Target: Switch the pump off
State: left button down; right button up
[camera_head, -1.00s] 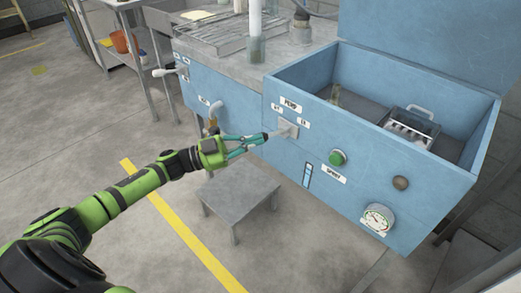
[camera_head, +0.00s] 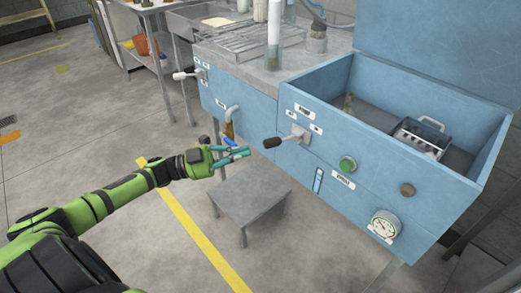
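The pump switch is a lever with a black knob (camera_head: 272,143) on a pale plate on the blue cabinet front, under the PUMP label (camera_head: 304,111). The lever points left, with its knob sticking out from the panel. Small labels sit to either side of it, too small to read. My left gripper (camera_head: 242,151) is left of the knob and apart from it. Its teal fingers look spread, with nothing between them. My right gripper is not in view.
A green button (camera_head: 347,165), a brown knob (camera_head: 407,189) and a round gauge (camera_head: 384,226) are on the same panel. A grey stool (camera_head: 248,196) stands below. Another lever (camera_head: 182,75) is at the far left.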

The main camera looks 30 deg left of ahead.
pick_arm(q)
jog(key=shift+v, duration=0.9)
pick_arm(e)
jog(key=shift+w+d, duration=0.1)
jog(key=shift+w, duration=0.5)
